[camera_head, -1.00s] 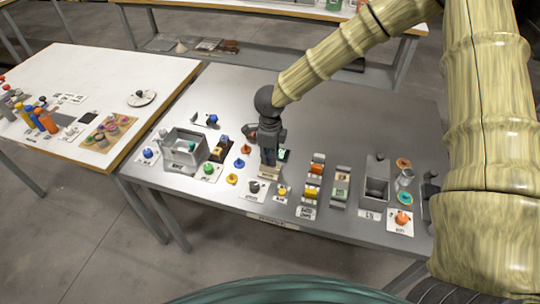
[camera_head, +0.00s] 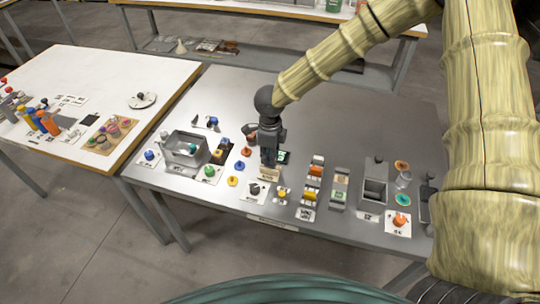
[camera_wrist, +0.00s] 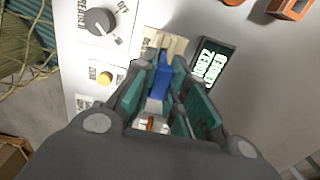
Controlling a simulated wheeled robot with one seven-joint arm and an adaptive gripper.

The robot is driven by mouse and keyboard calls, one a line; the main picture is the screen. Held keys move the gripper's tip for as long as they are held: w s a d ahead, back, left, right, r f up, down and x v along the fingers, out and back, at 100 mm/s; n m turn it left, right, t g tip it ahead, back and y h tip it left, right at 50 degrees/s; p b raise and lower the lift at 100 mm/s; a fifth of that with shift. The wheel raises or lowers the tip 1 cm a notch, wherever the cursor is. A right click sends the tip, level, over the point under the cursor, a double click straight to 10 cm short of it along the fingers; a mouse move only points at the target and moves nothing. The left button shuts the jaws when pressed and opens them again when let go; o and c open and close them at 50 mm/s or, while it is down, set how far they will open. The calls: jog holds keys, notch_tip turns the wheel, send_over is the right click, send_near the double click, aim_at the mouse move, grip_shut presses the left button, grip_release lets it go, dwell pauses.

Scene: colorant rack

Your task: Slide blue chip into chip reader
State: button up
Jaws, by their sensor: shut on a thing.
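The blue chip (camera_wrist: 161,82) is between the fingers of my gripper (camera_wrist: 160,75) in the wrist view. My gripper is shut on it, with its fingertips over the beige chip reader (camera_wrist: 172,42). The chip's far end is close to the reader; whether it is inside the slot cannot be told. A dark display (camera_wrist: 212,62) with green text stands right beside the reader. In the head view my gripper (camera_head: 269,162) points down at the beige reader (camera_head: 269,173) on the grey table, and the chip is hidden there.
A grey knob (camera_wrist: 101,22) on a white card and a yellow button (camera_wrist: 104,78) lie left of the reader in the wrist view. In the head view, colored racks (camera_head: 312,185) stand to the right and a grey open box (camera_head: 185,147) to the left. The back of the table is clear.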

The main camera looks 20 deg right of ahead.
jog(key=shift+f+b, duration=0.3)
jog(key=shift+f, duration=1.3)
jog(key=shift+r+p, duration=1.65)
jog(key=shift+p, duration=0.4)
dwell(0.4)
jog(key=shift+f+b, duration=0.3)
jog(key=shift+f, duration=1.3)
dwell(0.9)
jog(key=shift+r, duration=0.15)
jog(key=shift+r+p, duration=1.4)
jog(key=shift+p, duration=0.3)
